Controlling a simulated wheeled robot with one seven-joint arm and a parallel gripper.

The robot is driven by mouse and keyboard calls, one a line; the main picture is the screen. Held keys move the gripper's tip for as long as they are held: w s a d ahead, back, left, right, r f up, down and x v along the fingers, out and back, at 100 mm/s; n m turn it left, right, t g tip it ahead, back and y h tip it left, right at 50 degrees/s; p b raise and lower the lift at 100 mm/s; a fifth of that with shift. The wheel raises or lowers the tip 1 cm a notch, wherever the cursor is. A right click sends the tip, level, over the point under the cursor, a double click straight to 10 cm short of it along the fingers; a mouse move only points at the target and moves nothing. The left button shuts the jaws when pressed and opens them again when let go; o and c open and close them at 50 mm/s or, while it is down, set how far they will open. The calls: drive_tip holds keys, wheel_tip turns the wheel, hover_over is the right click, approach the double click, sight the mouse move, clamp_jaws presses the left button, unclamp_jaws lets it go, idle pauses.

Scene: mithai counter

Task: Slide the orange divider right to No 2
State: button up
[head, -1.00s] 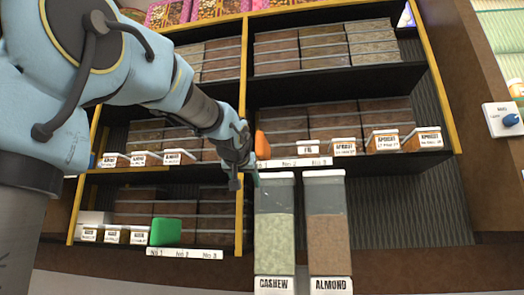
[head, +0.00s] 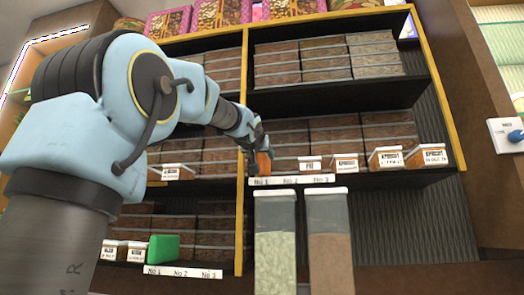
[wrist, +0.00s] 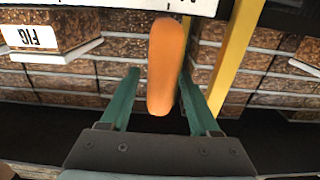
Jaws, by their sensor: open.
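The orange divider (head: 264,164) stands on the middle shelf of the right bay, behind the label strip (head: 290,181) and near its No 1 mark. The No 2 mark lies to its right. My gripper (head: 256,142) is at the divider and partly covers it in the head view. In the wrist view, which is upside down, the orange divider (wrist: 166,65) lies between the two green fingers of my gripper (wrist: 160,74).
A FIG tub (head: 309,163) and several apricot tubs stand to the right on the same shelf. A yellow post (head: 242,185) is close on the left. A green divider (head: 164,248) stands on the lower left shelf. Cashew (head: 275,240) and almond (head: 327,240) containers stand in front.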

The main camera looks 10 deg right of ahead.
drive_tip(key=shift+w+d, duration=0.2)
drive_tip(key=shift+w, duration=0.35)
clamp_jaws()
idle(1.1)
